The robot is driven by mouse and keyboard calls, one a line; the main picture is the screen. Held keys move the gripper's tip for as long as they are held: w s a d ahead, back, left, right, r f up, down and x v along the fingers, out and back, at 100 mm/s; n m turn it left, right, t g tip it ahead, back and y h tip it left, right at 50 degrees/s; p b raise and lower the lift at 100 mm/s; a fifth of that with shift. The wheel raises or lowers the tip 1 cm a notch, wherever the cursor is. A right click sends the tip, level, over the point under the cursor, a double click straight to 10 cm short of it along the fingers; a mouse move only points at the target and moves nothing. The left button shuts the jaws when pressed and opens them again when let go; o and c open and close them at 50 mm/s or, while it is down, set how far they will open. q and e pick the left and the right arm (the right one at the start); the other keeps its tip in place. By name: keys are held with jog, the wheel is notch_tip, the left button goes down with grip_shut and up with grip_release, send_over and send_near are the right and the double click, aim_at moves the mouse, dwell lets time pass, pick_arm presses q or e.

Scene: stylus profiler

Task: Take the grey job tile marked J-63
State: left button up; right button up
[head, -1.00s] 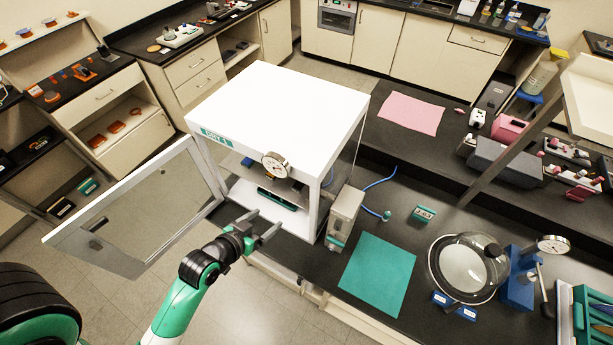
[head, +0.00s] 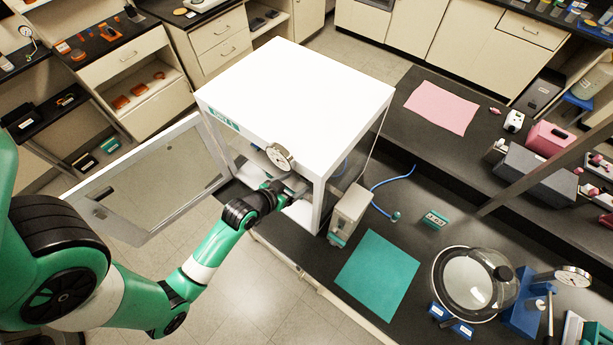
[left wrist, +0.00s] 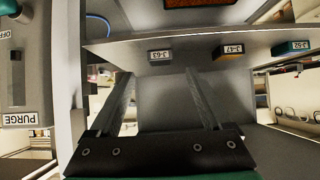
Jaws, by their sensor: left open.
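The grey tile marked J-63 (left wrist: 160,55) sits on a shelf in the left wrist view, its label upside down. Beside it to the right are an orange tile marked J-47 (left wrist: 228,50) and a teal tile marked J-52 (left wrist: 290,47). My left gripper (left wrist: 160,78) is open and empty. Its two fingers point towards the shelf, with the grey tile beyond the gap between them, apart from it. In the head view my left gripper (head: 286,189) is at the open front of the white cabinet (head: 300,95). The tiles cannot be made out there. My right gripper is not in view.
The cabinet's glazed door (head: 150,185) stands open to the left of my arm. A teal mat (head: 378,274) lies on the bench.

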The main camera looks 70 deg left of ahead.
aim_at(302, 183)
pick_arm(q)
jog(key=x, duration=0.5)
grip_shut()
dwell(0.3)
